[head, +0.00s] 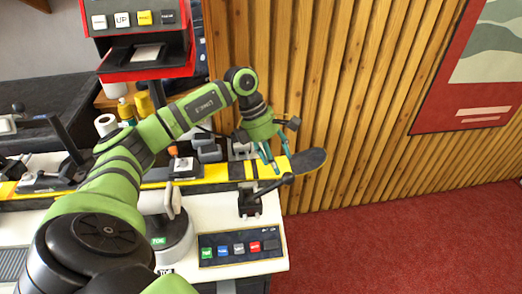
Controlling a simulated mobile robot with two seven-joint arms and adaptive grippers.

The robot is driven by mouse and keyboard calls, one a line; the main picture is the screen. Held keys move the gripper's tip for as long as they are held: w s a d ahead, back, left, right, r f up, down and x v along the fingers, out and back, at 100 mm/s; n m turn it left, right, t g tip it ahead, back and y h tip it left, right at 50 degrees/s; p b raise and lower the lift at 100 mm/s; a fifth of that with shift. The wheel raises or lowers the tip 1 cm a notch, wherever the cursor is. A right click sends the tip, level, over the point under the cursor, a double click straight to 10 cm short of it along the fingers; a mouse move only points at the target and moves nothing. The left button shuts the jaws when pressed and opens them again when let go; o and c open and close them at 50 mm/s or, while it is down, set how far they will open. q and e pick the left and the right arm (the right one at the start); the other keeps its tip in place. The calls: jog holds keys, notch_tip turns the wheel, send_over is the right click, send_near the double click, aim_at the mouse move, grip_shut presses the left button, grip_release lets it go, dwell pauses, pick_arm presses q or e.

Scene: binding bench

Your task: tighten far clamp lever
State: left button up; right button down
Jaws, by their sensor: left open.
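My left gripper (282,162) points down over the right end of the yellow and black ski (215,172). Its teal fingers are apart, with no object seen between them. A black clamp (249,203) stands at the bench's front side, below the gripper in the picture. Its dark lever (272,186) slants up to the right, close below the fingertips; I cannot tell whether they touch. Another clamp (240,150) sits behind the ski and is partly hidden by my gripper. A dark knob (293,123) shows right of the gripper; I cannot tell whether it belongs to that clamp's lever. My right gripper is out of view.
The white bench (225,220) carries a button panel (238,246) in front. A red-framed machine (145,62) and yellow bottles (144,104) stand at the back. A slatted wood wall (330,90) rises close behind the ski tip. Red carpet (390,240) is clear at right.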

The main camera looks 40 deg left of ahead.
aim_at(288, 173)
pick_arm(q)
jog(key=p+x, duration=0.1)
jog(key=x, duration=0.3)
jog(key=w+d+p+x, duration=0.1)
jog(key=x, duration=0.1)
jog(key=shift+r+p, duration=0.1)
jog(key=shift+p, duration=0.25)
jog(key=shift+d+f, duration=0.1)
jog(key=shift+f, duration=0.45)
jog(key=shift+d+f, duration=0.1)
jog(key=shift+f, duration=0.05)
grip_shut()
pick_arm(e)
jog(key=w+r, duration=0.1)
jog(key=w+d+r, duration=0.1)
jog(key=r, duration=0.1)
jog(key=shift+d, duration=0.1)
